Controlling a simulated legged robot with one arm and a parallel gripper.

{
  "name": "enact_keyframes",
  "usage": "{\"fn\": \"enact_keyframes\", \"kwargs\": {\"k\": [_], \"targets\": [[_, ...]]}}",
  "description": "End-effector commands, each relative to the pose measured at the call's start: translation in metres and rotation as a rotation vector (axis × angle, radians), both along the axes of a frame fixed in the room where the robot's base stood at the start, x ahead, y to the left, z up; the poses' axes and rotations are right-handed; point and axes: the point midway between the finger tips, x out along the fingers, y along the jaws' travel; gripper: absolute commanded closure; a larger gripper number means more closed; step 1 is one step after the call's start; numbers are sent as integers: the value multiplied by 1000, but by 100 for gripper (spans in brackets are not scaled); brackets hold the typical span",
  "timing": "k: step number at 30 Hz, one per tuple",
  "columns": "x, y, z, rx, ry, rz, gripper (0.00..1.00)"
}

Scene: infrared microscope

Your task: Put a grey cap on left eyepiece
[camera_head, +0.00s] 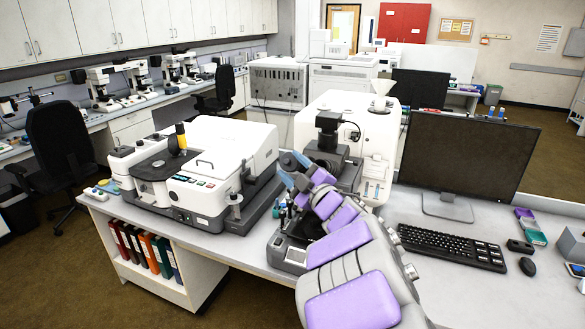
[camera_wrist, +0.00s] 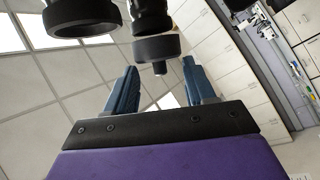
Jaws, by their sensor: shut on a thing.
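The infrared microscope (camera_head: 328,150) stands on the bench in the head view, partly hidden behind my arm. In the wrist view, two dark eyepieces show at the top: one at the upper left (camera_wrist: 80,18) with a wide rim, and one at the upper middle (camera_wrist: 150,17). The dark grey cap (camera_wrist: 157,48) is held between the blue fingertips of my gripper (camera_wrist: 159,66). It sits close to the end of the middle eyepiece, roughly in line with it; I cannot tell whether they touch. In the head view my gripper (camera_head: 293,168) is at the microscope's eyepiece end.
A white instrument (camera_head: 225,150) stands left of the microscope. A monitor (camera_head: 468,150), a keyboard (camera_head: 450,246) and a mouse (camera_head: 527,266) are on the right of the bench. Small bottles stand by the microscope base. An office chair (camera_head: 58,145) is at the far left.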

Motion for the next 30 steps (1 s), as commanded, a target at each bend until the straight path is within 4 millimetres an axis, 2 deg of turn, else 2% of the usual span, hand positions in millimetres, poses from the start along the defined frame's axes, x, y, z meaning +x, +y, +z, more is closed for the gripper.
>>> {"fn": "enact_keyframes", "kwargs": {"k": [14,30], "targets": [[-2,-10,2,1,0,0,74],[-2,-8,2,0,-1,1,74]]}}
